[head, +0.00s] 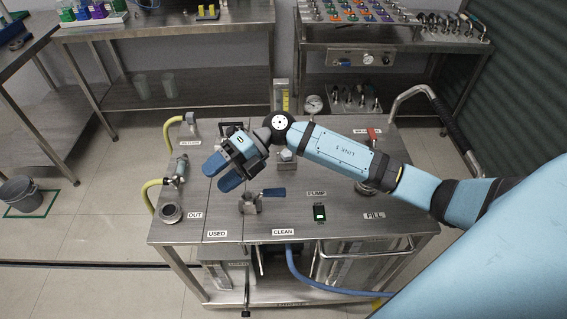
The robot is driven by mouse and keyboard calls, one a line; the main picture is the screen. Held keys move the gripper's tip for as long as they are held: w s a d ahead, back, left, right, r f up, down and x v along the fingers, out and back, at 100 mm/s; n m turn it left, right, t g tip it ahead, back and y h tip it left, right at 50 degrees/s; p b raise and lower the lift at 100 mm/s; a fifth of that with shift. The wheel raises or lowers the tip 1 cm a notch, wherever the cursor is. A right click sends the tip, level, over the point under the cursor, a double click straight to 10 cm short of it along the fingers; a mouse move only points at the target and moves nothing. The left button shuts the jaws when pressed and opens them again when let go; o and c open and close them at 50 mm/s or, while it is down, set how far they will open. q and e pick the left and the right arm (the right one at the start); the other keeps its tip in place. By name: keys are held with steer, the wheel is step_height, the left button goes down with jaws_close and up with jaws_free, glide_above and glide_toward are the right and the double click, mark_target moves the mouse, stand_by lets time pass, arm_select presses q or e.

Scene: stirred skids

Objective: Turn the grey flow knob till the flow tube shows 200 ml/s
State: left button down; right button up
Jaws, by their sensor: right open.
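My right gripper (220,175) is open and empty. It hangs over the left half of the steel skid top (340,228), its blue fingers pointing to the lower left. An upright flow tube (282,97) with a yellow part stands at the skid's back edge, behind my wrist; its reading is too small to make out. A small grey block-like fitting (287,156) shows just below my wrist; I cannot tell whether it is the grey flow knob. My arm and gripper hide part of the skid top around it. My left gripper is out of view.
A blue-handled valve (262,198) stands below the gripper. A pump switch (319,213), a red handle (371,134) and a round gauge (314,104) are also on the skid. Yellow hoses (150,192) curve along its left edge. Steel benches (175,85) stand behind.

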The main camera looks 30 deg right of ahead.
steer(key=w+d+f+n+h+b, duration=0.25)
steer(key=w+d+f+h, duration=0.2)
steer(key=d+h, duration=0.35)
step_height(320, 180, up, 4)
steer(key=m+h+b, duration=0.3)
steer(key=h+b, duration=0.1)
steer(key=h, duration=0.3)
glide_above(286, 152)
steer(key=shift+t, duration=0.4)
step_height(286, 152, down, 13)
steer(key=shift+f, duration=0.15)
steer(key=c, duration=0.9)
